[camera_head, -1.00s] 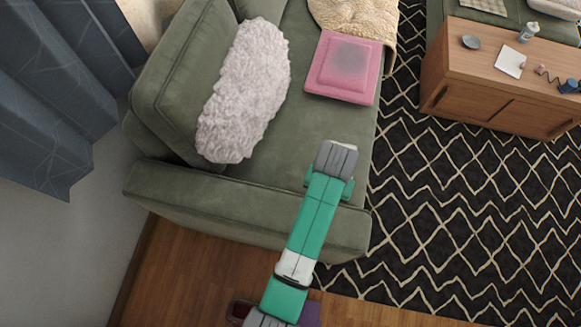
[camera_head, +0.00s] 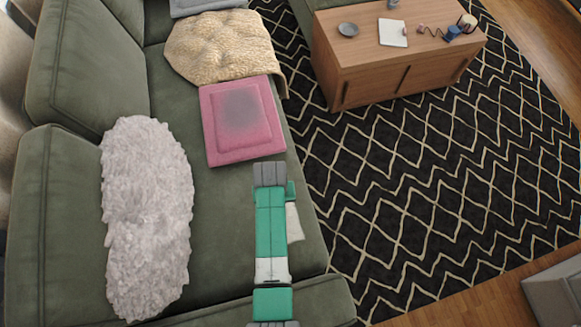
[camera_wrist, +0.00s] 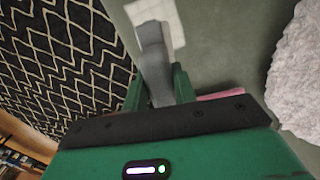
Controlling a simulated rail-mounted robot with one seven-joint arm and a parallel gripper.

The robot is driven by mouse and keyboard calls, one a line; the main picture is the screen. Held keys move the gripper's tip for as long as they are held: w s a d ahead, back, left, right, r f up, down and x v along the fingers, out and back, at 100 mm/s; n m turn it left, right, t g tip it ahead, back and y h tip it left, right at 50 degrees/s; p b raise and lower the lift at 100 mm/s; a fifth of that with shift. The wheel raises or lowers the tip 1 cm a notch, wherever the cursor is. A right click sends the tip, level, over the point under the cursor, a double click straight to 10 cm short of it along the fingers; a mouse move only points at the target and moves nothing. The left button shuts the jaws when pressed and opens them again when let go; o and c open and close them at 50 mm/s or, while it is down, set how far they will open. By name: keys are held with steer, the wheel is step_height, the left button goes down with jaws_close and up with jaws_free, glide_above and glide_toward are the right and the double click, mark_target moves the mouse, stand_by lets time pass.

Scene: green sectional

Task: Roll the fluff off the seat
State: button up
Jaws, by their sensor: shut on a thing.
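A pink square seat pad (camera_head: 213,143) lies on the green sofa, with a dark grey fuzzy patch of fluff (camera_head: 240,112) on its middle. My gripper (camera_head: 291,192) is over the sofa seat, just in front of the pad's near edge in the picture. In the wrist view my gripper (camera_wrist: 158,90) is shut on the grey handle (camera_wrist: 153,60) of a lint roller. The roller's pale head (camera_wrist: 172,18) is beyond the fingers, over green fabric; its pale part also shows beside my arm in the head view (camera_head: 294,222). A pink edge (camera_wrist: 222,96) shows behind the fingers.
A fluffy pale throw pillow (camera_head: 147,220) lies on the sofa at left. A beige tufted cushion (camera_head: 222,45) lies beyond the pad. A wooden table (camera_head: 400,55) with small items stands back right. A black patterned rug (camera_head: 420,160) covers the floor at right.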

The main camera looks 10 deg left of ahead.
steer(key=s+a+f+n+b, duration=0.1)
steer(key=s+a+f, duration=0.2)
steer(key=s+f, duration=0.5)
step_height(320, 180, down, 4)
steer(key=shift+a+r+n, duration=0.1)
steer(key=shift+a+n, duration=0.05)
steer(key=shift+n, duration=0.15)
